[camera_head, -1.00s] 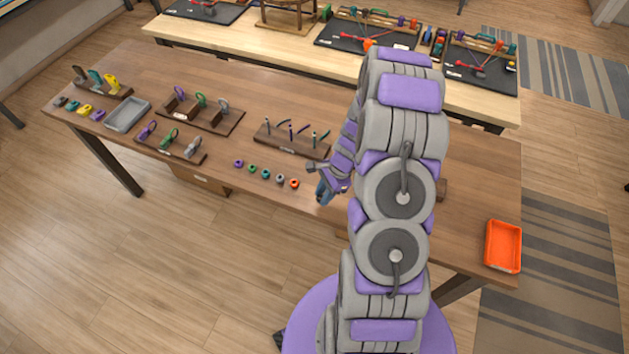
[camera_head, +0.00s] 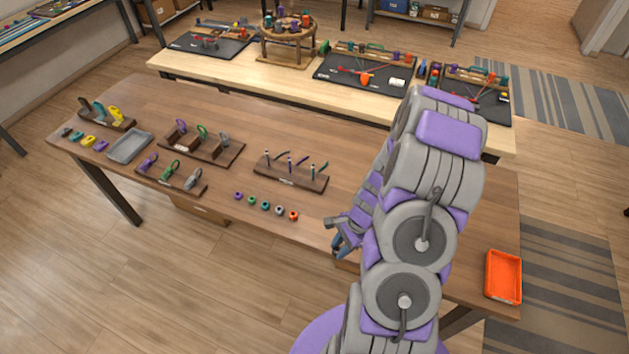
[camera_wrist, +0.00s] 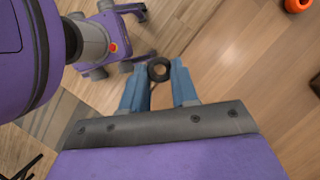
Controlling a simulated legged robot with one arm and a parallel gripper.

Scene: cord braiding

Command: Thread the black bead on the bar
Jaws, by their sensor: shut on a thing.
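The black bead (camera_wrist: 159,69) is a small dark ring between the blue fingertips of my gripper (camera_wrist: 160,75) in the wrist view. My gripper is shut on it, and the ring's hole faces the camera. In the head view my gripper (camera_head: 338,243) hangs by the front edge of the brown table (camera_head: 330,215), right of the row of beads. The bead is too small to make out there. I cannot make out the bar in either view; my arm covers part of the table on the right.
A row of loose beads, ending in an orange bead (camera_head: 293,215), lies left of my gripper. A rack with upright tools (camera_head: 290,178) stands behind them. An orange tray (camera_head: 503,277) sits at the right end. My own base shows close below in the wrist view.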

